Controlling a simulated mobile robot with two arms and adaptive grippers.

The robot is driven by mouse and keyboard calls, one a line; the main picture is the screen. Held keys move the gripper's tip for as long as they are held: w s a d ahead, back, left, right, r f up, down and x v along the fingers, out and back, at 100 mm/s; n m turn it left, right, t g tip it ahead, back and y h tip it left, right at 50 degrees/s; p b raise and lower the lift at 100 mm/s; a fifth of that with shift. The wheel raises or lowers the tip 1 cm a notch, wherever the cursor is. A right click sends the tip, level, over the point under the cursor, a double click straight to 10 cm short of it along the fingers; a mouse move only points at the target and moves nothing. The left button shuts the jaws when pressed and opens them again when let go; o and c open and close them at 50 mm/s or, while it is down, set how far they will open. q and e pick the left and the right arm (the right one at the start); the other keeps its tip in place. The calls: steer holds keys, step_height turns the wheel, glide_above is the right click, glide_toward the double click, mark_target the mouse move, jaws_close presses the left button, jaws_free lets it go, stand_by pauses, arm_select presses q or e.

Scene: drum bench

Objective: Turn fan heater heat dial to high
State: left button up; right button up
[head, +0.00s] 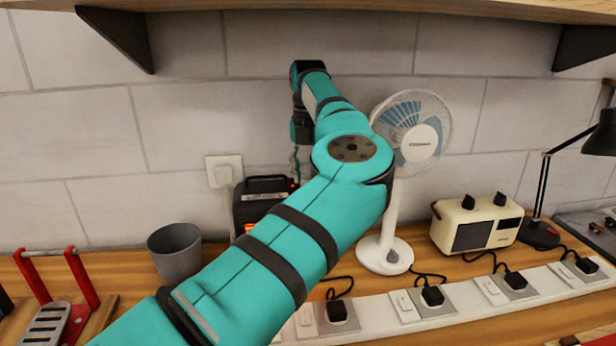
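A dark box with a top handle, which looks like the fan heater (262,187), stands against the wall at centre left. My arm covers its right and lower parts. A little orange shows at its front; I cannot make out its heat dial or the setting. My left arm comes in from the lower left, rises past the heater and bends down at the wrist. My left gripper (296,165) points down, small and partly hidden, above the heater's right end. I cannot tell whether it is open or touching. My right gripper is not in view.
A white fan (384,254) stands right of my arm. Further right are a cream box with two black knobs (474,226) and a black lamp (540,233). A grey cup (176,250) stands left. A power strip (456,302) crosses the front; a shelf (350,7) overhangs.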

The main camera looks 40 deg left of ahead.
arm_select(q)
steer(key=shift+m, duration=0.6)
steer(key=o, duration=1.2)
steer(key=shift+c, duration=0.2)
step_height(320, 180, up, 8)
steer(key=shift+f, duration=0.2)
steer(key=shift+f, duration=0.15)
